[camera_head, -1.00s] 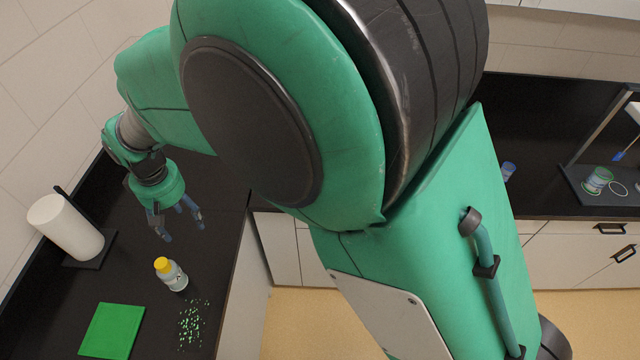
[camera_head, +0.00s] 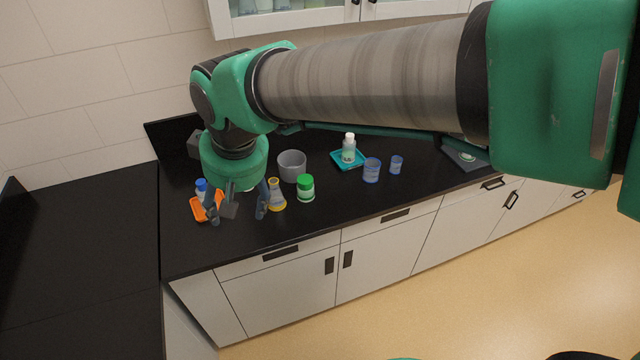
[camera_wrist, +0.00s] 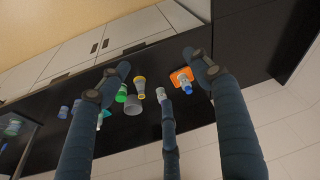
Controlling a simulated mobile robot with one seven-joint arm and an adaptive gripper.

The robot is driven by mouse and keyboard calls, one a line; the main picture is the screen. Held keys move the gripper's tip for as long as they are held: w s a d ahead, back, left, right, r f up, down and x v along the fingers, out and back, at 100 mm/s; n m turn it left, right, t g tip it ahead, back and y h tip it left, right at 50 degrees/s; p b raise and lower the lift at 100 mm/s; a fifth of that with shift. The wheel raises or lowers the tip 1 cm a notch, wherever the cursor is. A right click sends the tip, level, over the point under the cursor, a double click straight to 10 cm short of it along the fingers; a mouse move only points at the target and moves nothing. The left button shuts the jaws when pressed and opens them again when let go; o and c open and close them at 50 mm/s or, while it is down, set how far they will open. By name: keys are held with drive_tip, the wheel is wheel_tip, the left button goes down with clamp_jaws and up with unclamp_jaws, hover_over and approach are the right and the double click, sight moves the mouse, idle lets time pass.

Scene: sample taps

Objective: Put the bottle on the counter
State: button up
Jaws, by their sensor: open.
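A bottle with a blue cap (camera_head: 201,187) stands on a small orange tray (camera_head: 196,212) at the left end of the black counter (camera_head: 300,222). It also shows in the wrist view (camera_wrist: 186,89), with the orange tray (camera_wrist: 175,77). A white-capped bottle (camera_head: 348,150) stands on a teal tray (camera_head: 337,163) farther right. My gripper (camera_head: 238,212) points down over the counter, between the orange tray and a yellow-rimmed flask (camera_head: 277,199). Its three fingers are spread, open and empty, and partly cover the orange tray. Which bottle is meant cannot be told.
A grey bowl (camera_head: 291,165) and a green-lidded jar (camera_head: 306,188) stand right of the flask. Two blue beakers, one larger (camera_head: 372,171) and one smaller (camera_head: 396,165), stand farther right. The left counter (camera_head: 80,255) is bare where visible. A wall cabinet (camera_head: 300,18) hangs above.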

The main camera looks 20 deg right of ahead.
drive_tip(key=s+d+m+t, duration=0.1)
drive_tip(key=s+d+m, duration=0.1)
drive_tip(key=s+d, duration=0.5)
drive_tip(key=s+d+r+m+t+h, duration=0.1)
drive_tip(key=s+d+m, duration=0.2)
drive_tip(key=s+d, duration=0.4)
drive_tip(key=d, duration=0.5)
wheel_tip(320, 180, down, 6)
drive_tip(key=b, duration=0.6)
